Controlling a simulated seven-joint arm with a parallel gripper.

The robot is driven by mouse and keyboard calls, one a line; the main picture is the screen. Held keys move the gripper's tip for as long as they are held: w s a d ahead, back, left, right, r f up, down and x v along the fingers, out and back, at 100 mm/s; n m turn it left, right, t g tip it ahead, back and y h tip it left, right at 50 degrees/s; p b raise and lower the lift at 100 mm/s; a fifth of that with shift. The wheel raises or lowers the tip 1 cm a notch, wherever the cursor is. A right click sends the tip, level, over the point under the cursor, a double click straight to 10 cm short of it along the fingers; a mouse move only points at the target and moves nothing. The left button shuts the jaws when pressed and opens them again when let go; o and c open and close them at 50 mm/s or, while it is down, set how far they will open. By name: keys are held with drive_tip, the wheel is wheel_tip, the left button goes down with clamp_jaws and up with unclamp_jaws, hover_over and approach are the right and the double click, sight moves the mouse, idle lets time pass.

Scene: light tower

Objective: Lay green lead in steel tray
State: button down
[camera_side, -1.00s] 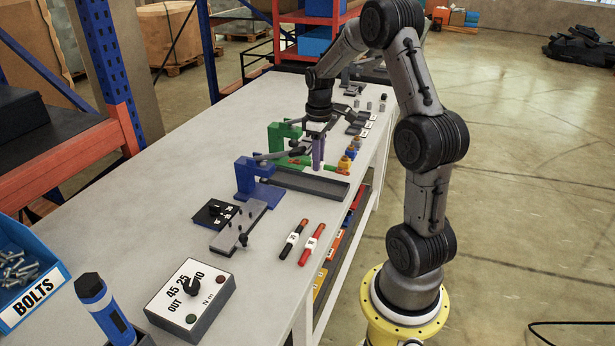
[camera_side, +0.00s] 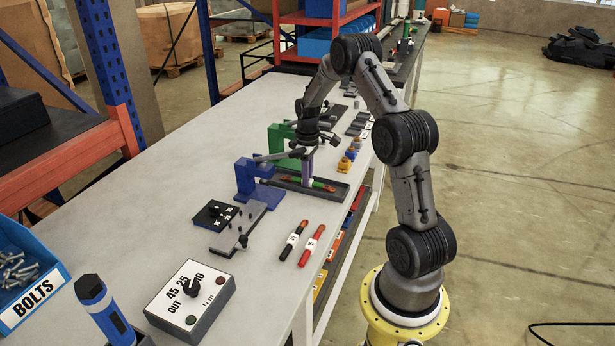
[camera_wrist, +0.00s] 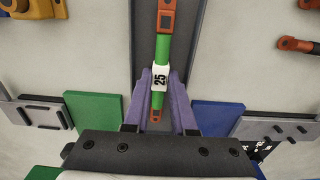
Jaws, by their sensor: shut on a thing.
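The green lead (camera_side: 322,186) has copper lugs at both ends and a white band marked 25. It also shows in the wrist view (camera_wrist: 162,49), lying lengthwise between the tray's walls. My gripper (camera_side: 307,180) points down, shut on the lead near its label; its purple fingers flank the lead in the wrist view (camera_wrist: 160,75).
A blue press (camera_side: 250,180) and a green press (camera_side: 283,140) stand close to the tray's left side. A black lead (camera_side: 293,240) and a red lead (camera_side: 312,244) lie nearer on the bench.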

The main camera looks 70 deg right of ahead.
drive_tip(key=shift+f, duration=0.1)
drive_tip(key=c, duration=0.7)
unclamp_jaws()
drive_tip(key=shift+c, duration=0.2)
wheel_tip(320, 180, up, 12)
drive_tip(key=shift+r, duration=0.2)
